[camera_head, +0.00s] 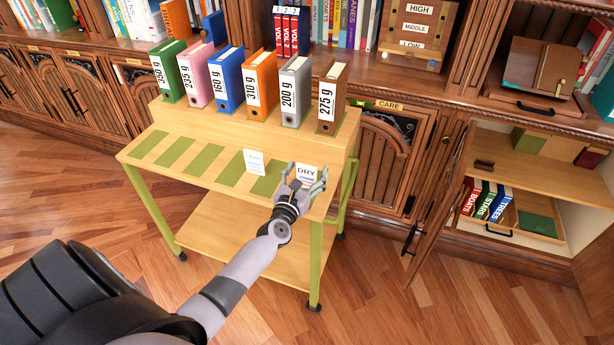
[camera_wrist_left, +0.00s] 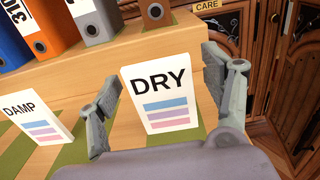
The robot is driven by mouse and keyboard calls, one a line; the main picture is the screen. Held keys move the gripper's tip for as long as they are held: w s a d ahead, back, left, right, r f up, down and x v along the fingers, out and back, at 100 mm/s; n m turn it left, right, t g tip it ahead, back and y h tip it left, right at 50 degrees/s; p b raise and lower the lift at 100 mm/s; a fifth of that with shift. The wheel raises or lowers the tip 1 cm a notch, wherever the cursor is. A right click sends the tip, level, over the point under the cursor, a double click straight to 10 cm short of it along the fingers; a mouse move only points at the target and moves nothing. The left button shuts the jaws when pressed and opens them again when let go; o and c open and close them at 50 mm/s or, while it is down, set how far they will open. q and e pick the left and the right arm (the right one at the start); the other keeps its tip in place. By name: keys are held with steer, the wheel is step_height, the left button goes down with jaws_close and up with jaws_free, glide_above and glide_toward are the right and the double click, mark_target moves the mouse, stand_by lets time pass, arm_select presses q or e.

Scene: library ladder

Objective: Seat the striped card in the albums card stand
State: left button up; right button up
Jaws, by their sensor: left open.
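A white card reading DRY (camera_wrist_left: 160,97), with blue, purple and pink stripes, stands upright at the front of the wooden cart; it also shows in the head view (camera_head: 307,171). My left gripper (camera_head: 304,180) is open, with one finger on each side of this card; I cannot tell whether they touch it. A similar striped card reading DAMP (camera_wrist_left: 36,122) stands to its left, also in the head view (camera_head: 254,162). I cannot make out which thing is the albums card stand. My right gripper is not in view.
The cart (camera_head: 140,152) has green strips and a raised back step with several labelled weight books, such as the brown one (camera_head: 332,98). Bookcases stand behind. An open cabinet door (camera_head: 440,205) is at right, beside shelves with books (camera_head: 484,201). A HIGH/MIDDLE/LOW board (camera_head: 414,28) stands above.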

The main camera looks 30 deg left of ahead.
arm_select(q)
steer(key=shift+c, duration=0.3)
steer(key=c, duration=0.8)
